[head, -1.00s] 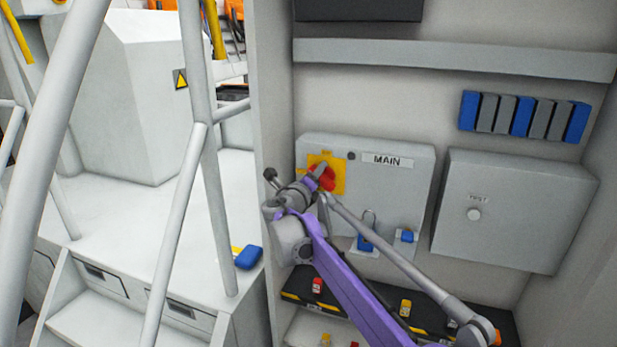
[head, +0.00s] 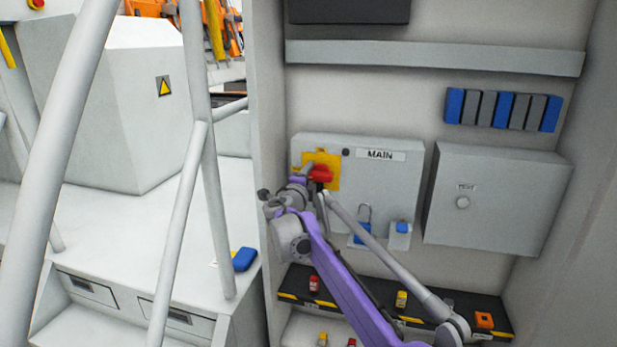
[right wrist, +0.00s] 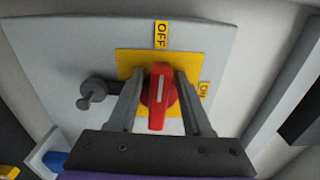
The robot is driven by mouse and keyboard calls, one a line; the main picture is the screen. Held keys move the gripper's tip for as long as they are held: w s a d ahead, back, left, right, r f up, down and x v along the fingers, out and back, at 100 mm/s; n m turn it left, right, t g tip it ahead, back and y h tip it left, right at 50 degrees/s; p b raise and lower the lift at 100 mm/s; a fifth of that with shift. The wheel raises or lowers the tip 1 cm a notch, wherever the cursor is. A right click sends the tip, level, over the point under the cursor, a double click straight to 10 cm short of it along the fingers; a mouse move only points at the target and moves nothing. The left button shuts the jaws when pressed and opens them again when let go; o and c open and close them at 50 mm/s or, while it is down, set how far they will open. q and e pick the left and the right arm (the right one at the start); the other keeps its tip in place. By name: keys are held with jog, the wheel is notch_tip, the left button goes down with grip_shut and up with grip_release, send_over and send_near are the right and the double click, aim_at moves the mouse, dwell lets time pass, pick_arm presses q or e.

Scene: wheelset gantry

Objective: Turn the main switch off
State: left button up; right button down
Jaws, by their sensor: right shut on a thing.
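The main switch has a red handle (head: 320,173) on a yellow plate (head: 333,158), on the grey box marked MAIN (head: 385,185). In the right wrist view the red handle (right wrist: 159,100) stands upright in the picture. Its white line points toward the OFF label (right wrist: 161,35); the ON label (right wrist: 204,91) is off to the right. My right gripper (head: 312,179) is at the switch. In the right wrist view its two fingers (right wrist: 160,85) lie on either side of the handle, shut on it. My left gripper is not in view.
A blue padlock (head: 363,231) and a smaller blue item (head: 401,229) are low on the box. A grey TEST box (head: 495,205) stands to the right. A shelf (head: 325,286) with small coloured items is below. White railings (head: 195,150) are at left.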

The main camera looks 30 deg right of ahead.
jog(key=shift+n, duration=0.4)
jog(key=c, duration=0.7)
grip_release()
jog(key=shift+a+f, duration=0.1)
jog(key=b+v, duration=0.1)
jog(key=v, duration=0.9)
jog(key=shift+s+a, duration=0.2)
jog(key=shift+s, duration=0.1)
